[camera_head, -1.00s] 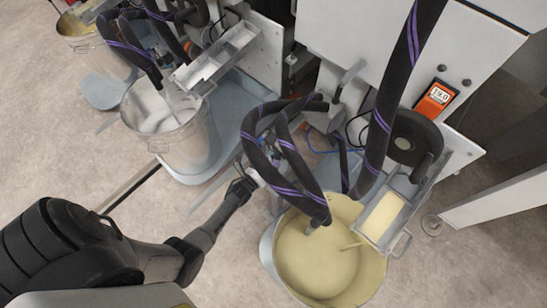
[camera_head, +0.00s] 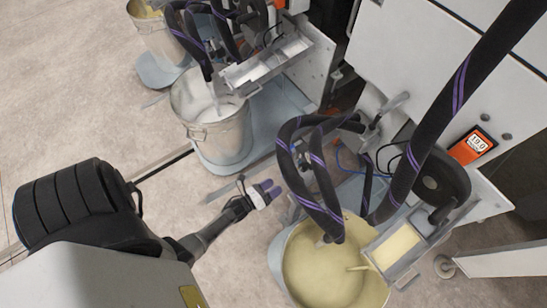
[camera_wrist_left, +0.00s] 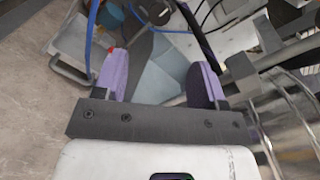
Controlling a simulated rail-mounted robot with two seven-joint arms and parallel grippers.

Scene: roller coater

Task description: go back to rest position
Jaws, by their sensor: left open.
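My left gripper (camera_head: 270,191) is in the middle of the head view, left of the hoses and above the floor beside the bucket of yellow liquid (camera_head: 318,268). In the left wrist view its two purple fingers (camera_wrist_left: 160,78) stand apart with nothing between them. Behind them show a blue-grey platform, a blue cable (camera_wrist_left: 90,30) and, at right, shiny metal. My left arm reaches in from the lower left. My right gripper is not in view.
Black hoses with purple stripes (camera_head: 318,170) hang right of my left gripper. A metal bucket (camera_head: 215,120) with pale liquid stands farther back. White machine panels (camera_head: 420,60) fill the right. Floor (camera_head: 70,110) at left is clear.

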